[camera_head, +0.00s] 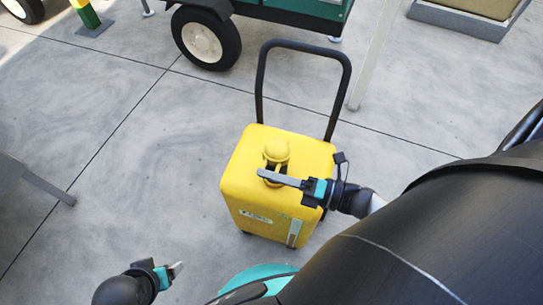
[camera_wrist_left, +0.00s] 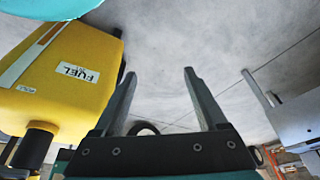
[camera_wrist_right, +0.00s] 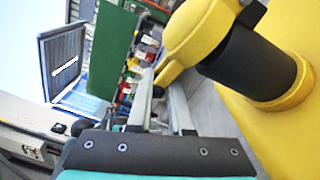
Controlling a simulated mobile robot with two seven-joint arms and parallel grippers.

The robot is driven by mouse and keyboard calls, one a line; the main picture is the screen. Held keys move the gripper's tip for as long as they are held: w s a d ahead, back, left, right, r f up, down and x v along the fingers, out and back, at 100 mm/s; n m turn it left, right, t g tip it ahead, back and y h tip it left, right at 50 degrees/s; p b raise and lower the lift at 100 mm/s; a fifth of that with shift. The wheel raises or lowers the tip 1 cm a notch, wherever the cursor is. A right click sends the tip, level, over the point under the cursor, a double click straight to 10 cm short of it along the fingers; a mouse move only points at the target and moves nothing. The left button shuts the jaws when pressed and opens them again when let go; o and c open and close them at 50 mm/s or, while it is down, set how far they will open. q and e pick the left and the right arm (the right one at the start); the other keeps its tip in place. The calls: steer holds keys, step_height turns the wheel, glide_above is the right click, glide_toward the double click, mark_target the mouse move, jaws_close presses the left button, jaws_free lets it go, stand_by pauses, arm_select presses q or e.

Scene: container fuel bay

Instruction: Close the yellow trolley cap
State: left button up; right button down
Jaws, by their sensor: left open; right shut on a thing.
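The yellow fuel trolley (camera_head: 260,215) stands on the floor in the head view, its black handle (camera_head: 345,70) rising behind. Its round yellow cap (camera_head: 277,150) is on top. In the right wrist view the cap (camera_wrist_right: 195,30) sits at the end of the black neck (camera_wrist_right: 262,62); I cannot tell whether it is fully seated. My right gripper (camera_head: 266,176) is beside the cap and shut on its narrow yellow tab (camera_wrist_right: 168,74). My left gripper (camera_head: 176,270) is open and empty, low in front of the trolley. The trolley (camera_wrist_left: 60,85) also shows in the left wrist view.
A green wheeled unit with a black tyre (camera_head: 207,38) stands behind the trolley. A pale post (camera_head: 374,55) rises behind the handle. A grey leg (camera_head: 48,187) reaches in at the left. The concrete floor left of the trolley is clear.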

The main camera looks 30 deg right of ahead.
arm_select(q)
steer(key=shift+w+r+t+b, duration=0.15)
steer(key=shift+r+b, duration=0.2)
steer(key=shift+r, duration=0.65)
steer(key=shift+w+r+t+b, duration=0.15)
steer(key=shift+r+b, duration=0.2)
steer(key=shift+r, duration=0.6)
arm_select(e)
steer(key=shift+f+n, duration=0.4)
steer(key=shift+f, duration=0.6)
steer(key=shift+d, duration=0.1)
steer(key=c, duration=1.1)
jaws_free()
steer(key=shift+o, duration=0.9)
steer(key=shift+s, duration=0.1)
